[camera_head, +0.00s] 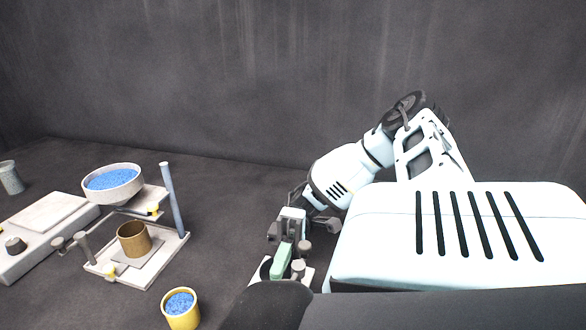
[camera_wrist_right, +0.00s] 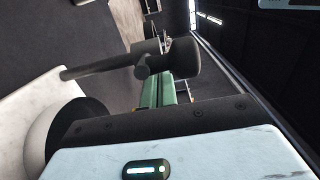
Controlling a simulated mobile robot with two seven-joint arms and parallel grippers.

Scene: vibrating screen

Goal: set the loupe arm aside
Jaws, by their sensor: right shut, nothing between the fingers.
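My right gripper (camera_head: 281,264) is low in front of my body in the head view, shut and empty, its green fingers pointing down. The green fingers also show in the right wrist view (camera_wrist_right: 164,92). What looks like the loupe arm, a grey rod with a thick round knob (camera_wrist_right: 183,57), crosses the wrist view just in front of the fingers. Whether they touch, I cannot tell. In the head view a brown-grey knob (camera_head: 304,248) stands close right of the fingers, above a white base (camera_head: 308,276) partly hidden by my body. My left gripper is not in view.
On the left stands a white frame (camera_head: 143,281) with a blue rod, a brown cup (camera_head: 133,240) and a bowl of blue grains (camera_head: 112,184). A yellow cup of blue grains (camera_head: 181,311) is in front. A grey cup (camera_head: 10,178) stands far left. The dark surface behind is clear.

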